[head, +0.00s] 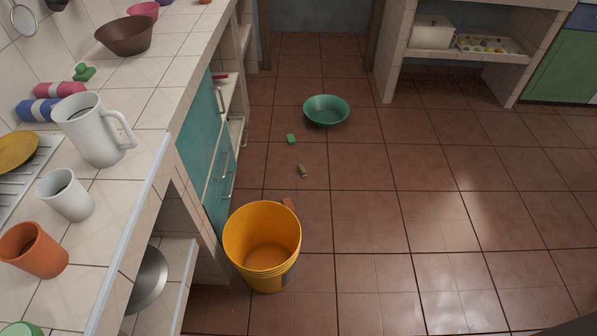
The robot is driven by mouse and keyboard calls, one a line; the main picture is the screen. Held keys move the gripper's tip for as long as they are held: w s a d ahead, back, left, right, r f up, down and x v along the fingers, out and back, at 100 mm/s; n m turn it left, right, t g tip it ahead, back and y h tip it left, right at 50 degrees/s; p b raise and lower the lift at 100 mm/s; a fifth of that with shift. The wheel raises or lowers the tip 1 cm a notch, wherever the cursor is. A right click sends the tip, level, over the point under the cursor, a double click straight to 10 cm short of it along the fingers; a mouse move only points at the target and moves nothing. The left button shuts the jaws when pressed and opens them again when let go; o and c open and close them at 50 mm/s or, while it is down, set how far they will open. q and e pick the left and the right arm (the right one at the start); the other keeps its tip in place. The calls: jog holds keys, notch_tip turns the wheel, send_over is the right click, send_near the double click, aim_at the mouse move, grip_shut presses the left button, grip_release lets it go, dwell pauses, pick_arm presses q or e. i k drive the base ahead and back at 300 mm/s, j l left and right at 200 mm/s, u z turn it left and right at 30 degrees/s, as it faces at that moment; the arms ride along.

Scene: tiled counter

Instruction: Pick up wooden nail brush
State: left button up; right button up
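A small brown and pale object (303,171) lies on the floor in the middle of the head view and looks like the wooden nail brush. It is small in the picture, so its bristles cannot be made out clearly. It lies on the open tiles, beyond the yellow bucket and nearer than the green basin. A reddish-brown block (289,203) shows partly behind the bucket's rim; what it is cannot be told. Neither of my grippers is in view.
The yellow bucket (262,240), a green sponge (291,139) and a green basin (327,111) stand or lie on the floor. A tiled counter (130,180) with a white pitcher (93,130) and cups runs along the left. The floor at right is clear.

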aim_at(302, 170)
jog(key=i+l+u, duration=0.1)
jog(key=u, duration=0.4)
jog(key=i+l+u, duration=0.1)
jog(key=l+u, duration=0.15)
jog(key=u, duration=0.2)
jog(key=l+u, duration=0.25)
jog(key=u, duration=0.25)
jog(key=l+u, duration=0.15)
jog(key=l, duration=0.5)
jog(key=l+u, duration=0.1)
jog(key=l, duration=0.55)
jog(key=l+u, duration=0.15)
jog(key=l, duration=0.5)
jog(key=l+u, duration=0.1)
jog(key=l, duration=0.55)
jog(key=k+l+u, duration=0.15)
jog(key=l, duration=0.45)
jog(key=k+l+u, duration=0.1)
jog(key=l, duration=0.55)
